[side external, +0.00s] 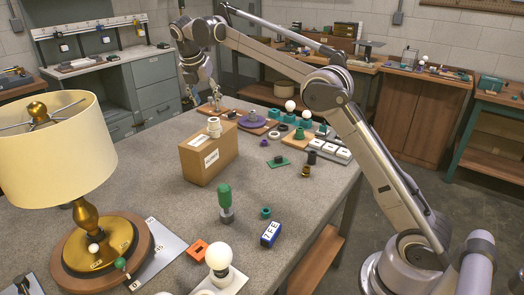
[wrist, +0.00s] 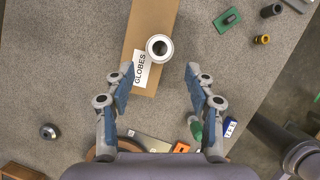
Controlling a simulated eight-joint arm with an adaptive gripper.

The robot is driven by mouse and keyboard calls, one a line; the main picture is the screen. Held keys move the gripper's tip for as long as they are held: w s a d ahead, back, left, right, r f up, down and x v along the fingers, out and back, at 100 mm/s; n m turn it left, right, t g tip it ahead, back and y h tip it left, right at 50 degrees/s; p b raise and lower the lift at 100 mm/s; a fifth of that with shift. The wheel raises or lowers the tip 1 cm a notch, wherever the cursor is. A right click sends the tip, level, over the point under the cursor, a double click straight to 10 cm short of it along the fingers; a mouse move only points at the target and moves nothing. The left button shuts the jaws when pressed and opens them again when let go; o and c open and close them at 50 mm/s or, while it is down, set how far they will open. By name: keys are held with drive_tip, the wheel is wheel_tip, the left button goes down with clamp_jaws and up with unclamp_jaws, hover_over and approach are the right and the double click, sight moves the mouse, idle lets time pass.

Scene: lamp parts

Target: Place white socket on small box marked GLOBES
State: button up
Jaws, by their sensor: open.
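The white socket (side external: 214,127) stands upright on top of the brown cardboard box (side external: 205,158). In the wrist view the socket (wrist: 159,47) shows as a white ring with a dark opening, close to the box's right edge. The box (wrist: 152,20) carries a white GLOBES label (wrist: 139,70) to the left of the socket. My gripper (wrist: 159,75) is open and empty, its blue-padded fingers wide apart, with the socket ahead between their lines. In the side view my gripper (side external: 203,98) hangs above the table, apart from the socket; its fingertips are small there.
A lamp with a cream shade (side external: 50,140) stands at the left front. A green-topped part (side external: 225,200), a blue block (side external: 271,233) and a white bulb (side external: 219,257) stand in front of the box. Several small parts crowd the table behind and right. Bare table lies left of the box.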

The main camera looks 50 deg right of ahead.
drive_tip(key=s+a+r+m+t+y, duration=0.1)
drive_tip(key=s+a+r+m, duration=0.15)
drive_tip(key=s+m, duration=0.45)
drive_tip(key=s+a+r+m+t+y, duration=0.1)
drive_tip(key=s+a+m+t, duration=0.15)
drive_tip(key=s+m, duration=0.45)
drive_tip(key=s+a+f+m+t+y, duration=0.1)
drive_tip(key=s+a+f+m, duration=0.1)
drive_tip(key=s+f+m, duration=0.2)
drive_tip(key=s+a+f+m+t+y, duration=0.1)
drive_tip(key=s+f+m, duration=0.3)
drive_tip(key=s+f, duration=0.6)
drive_tip(key=s+a, duration=0.1)
drive_tip(key=s, duration=0.4)
drive_tip(key=shift+s+a+f, duration=0.2)
drive_tip(key=shift+a, duration=0.1)
